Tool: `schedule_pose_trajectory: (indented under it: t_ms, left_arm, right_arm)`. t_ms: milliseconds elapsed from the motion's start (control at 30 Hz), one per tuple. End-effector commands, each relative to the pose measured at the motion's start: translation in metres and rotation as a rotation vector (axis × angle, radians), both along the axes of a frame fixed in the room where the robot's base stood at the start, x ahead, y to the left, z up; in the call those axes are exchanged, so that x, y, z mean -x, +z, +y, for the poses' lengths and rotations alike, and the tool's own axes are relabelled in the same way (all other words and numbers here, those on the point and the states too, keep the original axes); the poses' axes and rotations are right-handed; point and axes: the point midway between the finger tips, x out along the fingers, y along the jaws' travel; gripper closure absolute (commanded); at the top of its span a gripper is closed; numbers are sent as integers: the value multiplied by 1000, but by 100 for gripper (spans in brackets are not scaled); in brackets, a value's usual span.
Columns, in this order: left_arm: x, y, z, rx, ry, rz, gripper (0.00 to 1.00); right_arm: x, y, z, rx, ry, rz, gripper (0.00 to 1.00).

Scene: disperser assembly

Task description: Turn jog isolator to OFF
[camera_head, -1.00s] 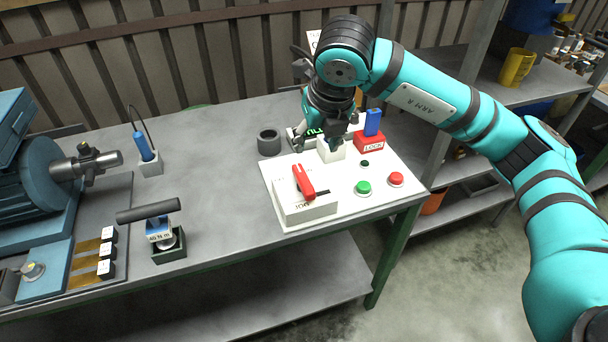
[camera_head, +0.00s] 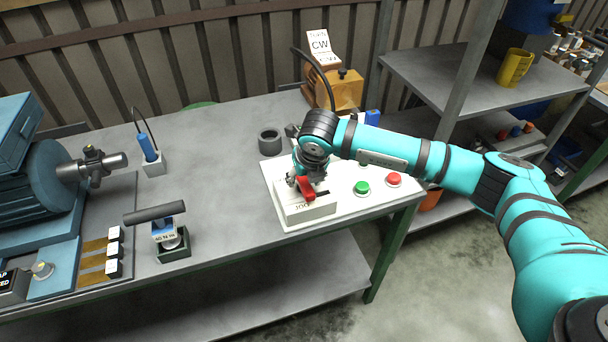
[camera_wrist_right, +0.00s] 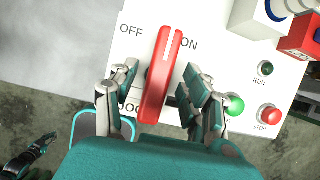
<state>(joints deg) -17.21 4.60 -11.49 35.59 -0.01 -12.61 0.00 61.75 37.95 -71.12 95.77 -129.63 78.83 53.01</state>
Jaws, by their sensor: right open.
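The jog isolator is a white box (camera_head: 315,210) marked JOG with a red handle (camera_head: 307,190), at the near left of the white panel. In the right wrist view, the red handle (camera_wrist_right: 162,75) has a white line pointing up and slightly right, beside the ON label (camera_wrist_right: 190,44); the OFF label (camera_wrist_right: 131,30) is to its left. My right gripper (camera_head: 303,180) is over the isolator. Its open fingers (camera_wrist_right: 160,92) stand on both sides of the handle, with visible gaps. A dark gripper, apparently my left (camera_wrist_right: 32,155), shows at the wrist view's lower left; its opening is unclear.
A green button (camera_head: 361,188) and a red button (camera_head: 394,180) sit on the panel right of the isolator. A dark ring (camera_head: 269,141) stands behind it. A torque tool in a stand (camera_head: 170,240) is to the left. The grey table between (camera_head: 225,200) is clear.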

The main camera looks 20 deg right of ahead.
Motion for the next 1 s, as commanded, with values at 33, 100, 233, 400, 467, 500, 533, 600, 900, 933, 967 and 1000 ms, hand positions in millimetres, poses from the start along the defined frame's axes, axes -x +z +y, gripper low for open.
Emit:
schedule_pose_trajectory:
  t_ms: [33, 100, 233, 400, 467, 500, 533, 600, 900, 933, 967, 1000]
  left_arm:
    - [0, 0, 0, 0, 0, 0, 100]
    - [0, 0, 0, 0, 0, 0, 100]
    - [0, 0, 0, 0, -1, 0, 100]
    - [0, 0, 0, 0, -1, 0, 100]
    - [0, 0, 0, 0, 0, 0, 100]
    - [0, 0, 0, 0, 0, 0, 100]
    - [0, 0, 0, 0, 0, 0, 100]
    - [0, 0, 0, 0, 0, 1, 100]
    - [0, -5, 0, 0, 0, 1, 100]
    - [0, -6, 0, 0, 0, 1, 100]
    - [0, -8, 0, 0, 0, 1, 100]
    - [0, -11, 0, 0, 0, 1, 100]
  right_arm:
    - [0, -1, 0, 0, 0, 0, 52]
    - [0, -2, 0, 0, 0, 0, 52]
    - [0, -1, 0, 0, 0, 0, 52]
    - [0, -1, 0, 0, 0, 1, 72]
    - [0, -1, 0, 0, 0, 1, 79]
    - [0, -1, 0, 0, 0, 1, 85]
    - [0, -1, 0, 0, 0, 1, 89]
    - [0, -1, 0, 0, 0, 1, 98]
    - [0, -2, 0, -1, 19, 0, 100]
    - [0, -2, 0, -1, 26, 0, 100]
    - [0, -3, 0, -2, 35, 0, 100]
    - [0, -3, 0, -2, 51, 0, 100]
